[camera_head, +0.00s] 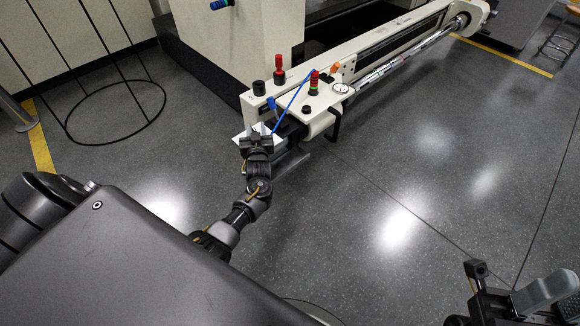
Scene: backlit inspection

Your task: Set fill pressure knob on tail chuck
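The tail chuck end of the cream machine (296,100) is at the upper middle of the head view. On it are a black knob (258,88), a red-topped knob (279,62), a small dark knob (306,109) and a round white gauge (341,88). I cannot tell which is the fill pressure knob. My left gripper (257,132) is close to the front left edge of this end, below the black knob. Its fingers are small and dark, and I cannot tell their opening or contact. My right gripper (478,275) is at the bottom right, away from the machine.
A red-and-green stacked piece (314,84) stands on the chuck end, with a thin blue line (292,104) running down beside it. A long rail (410,52) extends to the upper right. A wire hoop stand (117,112) is at the left.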

